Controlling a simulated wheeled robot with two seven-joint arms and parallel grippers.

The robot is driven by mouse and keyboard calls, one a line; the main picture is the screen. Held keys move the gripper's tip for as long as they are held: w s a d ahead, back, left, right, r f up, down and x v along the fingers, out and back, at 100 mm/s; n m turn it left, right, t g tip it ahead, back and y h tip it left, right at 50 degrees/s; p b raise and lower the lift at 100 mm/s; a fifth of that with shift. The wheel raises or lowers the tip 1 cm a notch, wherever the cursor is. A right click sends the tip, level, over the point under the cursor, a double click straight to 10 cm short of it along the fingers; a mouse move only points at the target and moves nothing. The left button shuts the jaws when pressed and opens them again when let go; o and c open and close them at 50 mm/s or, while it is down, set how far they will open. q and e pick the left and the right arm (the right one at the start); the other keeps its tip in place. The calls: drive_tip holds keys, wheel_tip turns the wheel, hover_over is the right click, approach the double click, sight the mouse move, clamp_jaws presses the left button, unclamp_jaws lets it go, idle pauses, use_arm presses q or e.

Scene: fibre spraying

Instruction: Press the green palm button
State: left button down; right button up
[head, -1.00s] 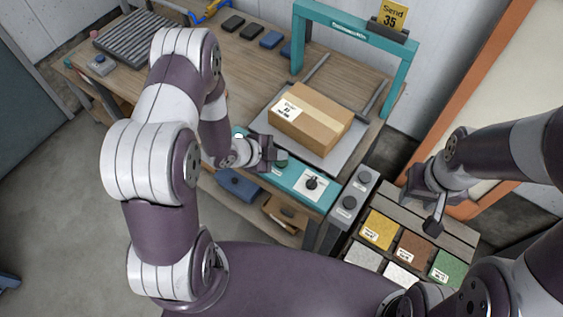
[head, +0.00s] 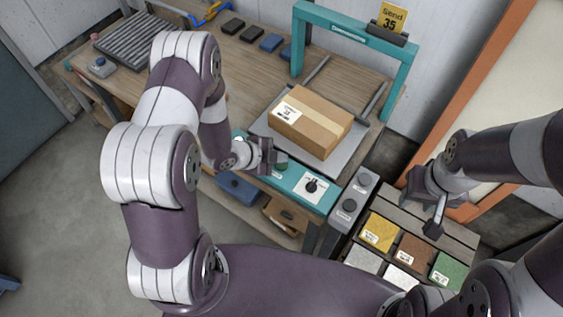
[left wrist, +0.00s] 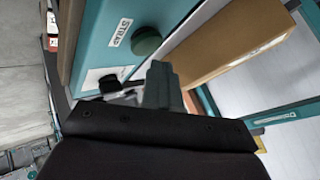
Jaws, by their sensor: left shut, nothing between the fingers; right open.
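The green palm button (left wrist: 147,40) is a round dark green knob on the teal control strip (head: 313,200), beside a label reading STRAP in the left wrist view. In the head view my left gripper (head: 278,158) covers most of that spot. My left gripper is shut and empty, and its fingertips (left wrist: 162,78) appear close beside the button in the left wrist view. Whether they touch it cannot be told. My right gripper (head: 436,214) is open and empty above the bins at the right.
A black rotary switch (head: 311,186) is on the strip to the right. A grey button box (head: 355,199) stands farther right, near the material bins (head: 379,233).

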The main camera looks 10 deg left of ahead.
sight(279, 166)
use_arm(q)
drive_tip(key=shift+f, duration=0.1)
idle(0.7)
drive_tip(key=shift+f+b, duration=0.35)
drive_tip(key=shift+f+b, duration=0.35)
drive_tip(key=shift+f, duration=0.05)
idle(0.6)
drive_tip(key=shift+r+p, duration=0.7)
drive_tip(key=shift+r, duration=0.15)
wheel_tip(279, 166, up, 5)
drive_tip(key=p, duration=0.4)
idle(2.0)
